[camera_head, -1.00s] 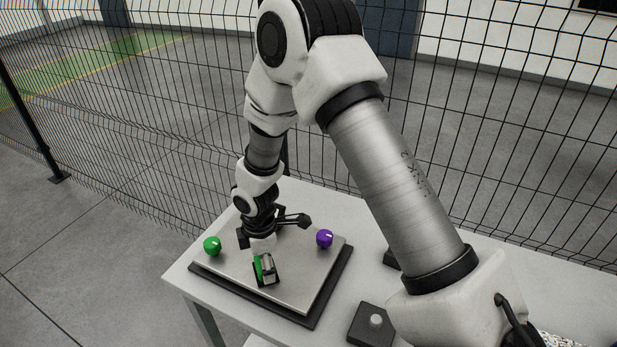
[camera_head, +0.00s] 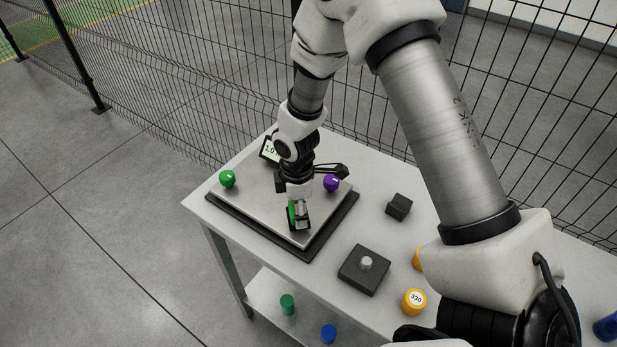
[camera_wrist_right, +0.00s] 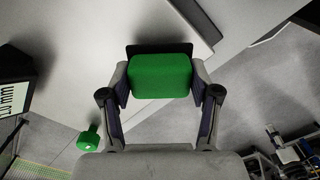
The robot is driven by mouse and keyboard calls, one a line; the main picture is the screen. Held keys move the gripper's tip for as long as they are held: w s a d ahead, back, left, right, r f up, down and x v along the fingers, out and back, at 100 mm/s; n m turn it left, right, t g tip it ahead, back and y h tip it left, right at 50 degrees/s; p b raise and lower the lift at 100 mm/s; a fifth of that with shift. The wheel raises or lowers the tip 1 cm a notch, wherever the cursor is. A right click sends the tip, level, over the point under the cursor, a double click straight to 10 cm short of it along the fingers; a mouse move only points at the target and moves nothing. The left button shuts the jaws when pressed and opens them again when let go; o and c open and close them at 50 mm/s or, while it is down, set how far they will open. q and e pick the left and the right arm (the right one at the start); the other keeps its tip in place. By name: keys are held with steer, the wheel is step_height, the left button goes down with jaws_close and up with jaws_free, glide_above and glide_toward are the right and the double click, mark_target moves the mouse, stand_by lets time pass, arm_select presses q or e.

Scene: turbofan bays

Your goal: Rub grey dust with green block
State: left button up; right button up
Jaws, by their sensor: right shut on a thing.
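My right gripper (camera_head: 299,214) is shut on the green block (camera_head: 292,213), over the front part of a metal plate (camera_head: 258,198) on the table. In the right wrist view the green block (camera_wrist_right: 160,76) sits between the two fingers (camera_wrist_right: 160,100), with a dark strip along its far side. Whether the block touches the plate is hard to tell. I cannot make out grey dust on the plate; the arm and gripper hide part of it. My left gripper is not in view.
A green knob (camera_head: 227,178) and a purple knob (camera_head: 331,183) stand at the plate's sides, a display (camera_head: 269,150) behind. To the right are a black cube (camera_head: 399,206), a black box with a grey button (camera_head: 366,264) and a yellow cylinder (camera_head: 414,301). A wire fence stands behind.

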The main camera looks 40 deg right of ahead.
steer(key=r+p, duration=0.2)
steer(key=r, duration=0.2)
steer(key=shift+w+a+p, duration=0.15)
steer(key=shift+w+p, duration=0.15)
steer(key=shift+p, duration=0.1)
step_height(320, 180, up, 3)
steer(key=shift+s+f+p, duration=0.1)
steer(key=shift+s+p, duration=0.05)
steer(key=shift+p, duration=1.1)
steer(key=shift+f, duration=0.1)
